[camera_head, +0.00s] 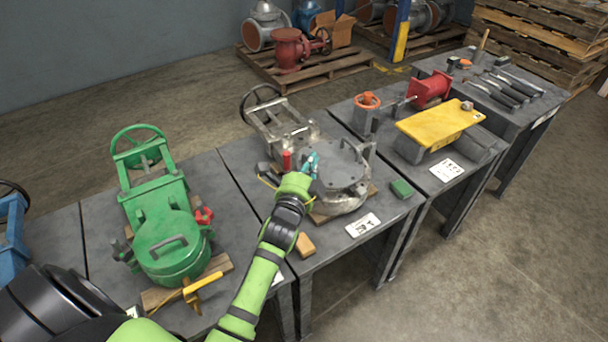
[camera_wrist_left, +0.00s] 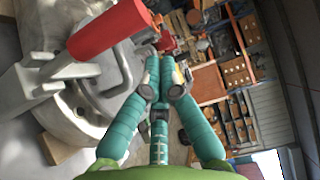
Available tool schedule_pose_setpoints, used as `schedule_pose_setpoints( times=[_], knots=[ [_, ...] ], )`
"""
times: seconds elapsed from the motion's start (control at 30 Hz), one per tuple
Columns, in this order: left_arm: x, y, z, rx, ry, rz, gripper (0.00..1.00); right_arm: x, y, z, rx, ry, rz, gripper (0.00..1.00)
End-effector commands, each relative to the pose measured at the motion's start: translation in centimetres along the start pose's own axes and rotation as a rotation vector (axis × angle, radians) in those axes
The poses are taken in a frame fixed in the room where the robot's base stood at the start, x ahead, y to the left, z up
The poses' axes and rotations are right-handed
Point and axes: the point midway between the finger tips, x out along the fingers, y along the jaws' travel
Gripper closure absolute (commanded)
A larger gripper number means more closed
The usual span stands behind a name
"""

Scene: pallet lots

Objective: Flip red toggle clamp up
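The red toggle clamp (camera_head: 287,161) is a short red grip standing at the left side of the grey metal valve (camera_head: 342,165) on the middle table. In the left wrist view the red grip (camera_wrist_left: 108,29) is large at upper left, on a pale metal lever. My left gripper (camera_head: 313,164) has teal fingers and is just right of the red grip in the head view. In the left wrist view its fingertips (camera_wrist_left: 163,68) come together with nothing visible between them, apart from the grip. My right gripper is not in view.
A green valve (camera_head: 170,240) with a yellow-handled clamp (camera_head: 203,283) stands on the left table. A green block (camera_head: 401,188), a tan block (camera_head: 305,245) and a white label (camera_head: 363,225) lie near the middle table's front edge. A yellow plate (camera_head: 440,124) is farther right.

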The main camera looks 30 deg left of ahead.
Motion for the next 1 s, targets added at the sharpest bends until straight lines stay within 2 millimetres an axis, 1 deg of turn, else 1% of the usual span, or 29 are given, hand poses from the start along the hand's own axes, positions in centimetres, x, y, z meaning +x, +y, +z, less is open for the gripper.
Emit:
schedule_pose_setpoints(
  times=[0.03, 0.07, 0.1, 0.2, 0.4, 0.83, 1.0],
  knots=[
    [0.9, -0.1, 0.0, 0.0, 0.0, -0.002, 1.0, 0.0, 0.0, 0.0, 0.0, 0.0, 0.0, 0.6],
    [1.1, -0.1, 0.1, 0.0, -0.001, -0.001, 1.0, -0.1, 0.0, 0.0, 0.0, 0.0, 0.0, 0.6],
    [0.3, -0.1, 0.8, 0.002, -0.002, 0.003, 1.0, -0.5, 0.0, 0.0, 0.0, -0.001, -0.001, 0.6],
    [-0.5, -0.2, 1.8, 0.002, -0.001, 0.001, 1.0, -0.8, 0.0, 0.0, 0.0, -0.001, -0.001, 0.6],
    [-1.5, -0.1, 3.0, 0.001, 0.0, 0.0, 1.0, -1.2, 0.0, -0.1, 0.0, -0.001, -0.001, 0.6],
    [-1.7, 0.0, 3.2, -0.002, 0.0, -0.001, 1.0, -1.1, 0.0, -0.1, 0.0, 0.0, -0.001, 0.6],
    [-1.6, 0.2, 3.9, -0.017, -0.001, -0.02, 1.0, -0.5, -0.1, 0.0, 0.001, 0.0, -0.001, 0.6]
  ],
)
